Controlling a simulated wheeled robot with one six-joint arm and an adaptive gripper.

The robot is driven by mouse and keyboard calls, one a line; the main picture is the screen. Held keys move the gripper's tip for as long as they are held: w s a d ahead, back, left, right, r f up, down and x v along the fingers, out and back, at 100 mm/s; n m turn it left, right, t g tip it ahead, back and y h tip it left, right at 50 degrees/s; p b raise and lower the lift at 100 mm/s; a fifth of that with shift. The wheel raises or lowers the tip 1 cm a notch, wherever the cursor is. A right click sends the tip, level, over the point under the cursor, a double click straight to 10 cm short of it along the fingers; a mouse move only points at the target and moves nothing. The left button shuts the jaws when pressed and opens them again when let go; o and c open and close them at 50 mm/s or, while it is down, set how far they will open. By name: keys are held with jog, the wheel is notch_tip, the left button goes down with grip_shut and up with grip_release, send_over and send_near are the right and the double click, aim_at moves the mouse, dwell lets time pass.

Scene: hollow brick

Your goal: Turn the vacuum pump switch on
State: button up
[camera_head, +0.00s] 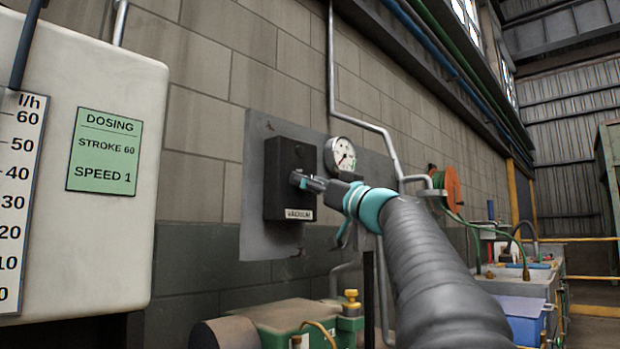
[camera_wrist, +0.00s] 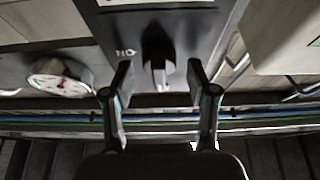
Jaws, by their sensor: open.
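The vacuum pump switch box (camera_head: 290,170) is a dark box with a "VACUUM" label (camera_head: 299,214), mounted on a grey wall plate. My gripper (camera_head: 302,182) is at the front of the box, and the knob is hidden there. The wrist view is upside down. In it, the dark switch knob (camera_wrist: 157,50) stands out from the box face (camera_wrist: 192,35), with a light strip at its near end. An "ON" mark (camera_wrist: 125,53) is left of it. My gripper (camera_wrist: 159,80) is open, with one finger on each side of the knob's near end and visible gaps between.
A round gauge (camera_head: 340,154) sits right of the box and also shows in the wrist view (camera_wrist: 60,80). A grey pipe (camera_head: 375,127) runs past it. A white dosing tank (camera_head: 95,230) stands at left. Green pump equipment (camera_head: 290,320) is below.

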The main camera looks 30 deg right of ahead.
grip_shut()
jog(key=shift+m, duration=0.5)
jog(key=m+h+b, duration=0.1)
jog(key=m+h, duration=0.1)
jog(key=m, duration=0.2)
jog(key=shift+t+h, duration=0.3)
jog(key=m+h, duration=0.1)
jog(key=m, duration=0.2)
jog(key=m+h+p, duration=0.1)
jog(key=m+h, duration=0.1)
jog(key=m, duration=0.2)
jog(key=shift+w+d+m+h, duration=0.15)
jog(key=shift+m+h, duration=0.15)
jog(key=m+g+h, duration=0.1)
jog(key=m, duration=0.1)
jog(key=m+g+p, duration=0.1)
jog(key=m, duration=0.2)
jog(key=shift+d+f+m+h, duration=0.1)
jog(key=shift+f+m+h, duration=0.05)
jog(key=shift+m+h, duration=0.2)
jog(key=shift+f+m+g+h, duration=0.15)
jog(key=shift+m+g, duration=0.25)
jog(key=shift+m, duration=0.65)
jog(key=shift+m+g+h, duration=0.2)
jog(key=shift+m+g, duration=0.2)
jog(key=shift+m, duration=0.6)
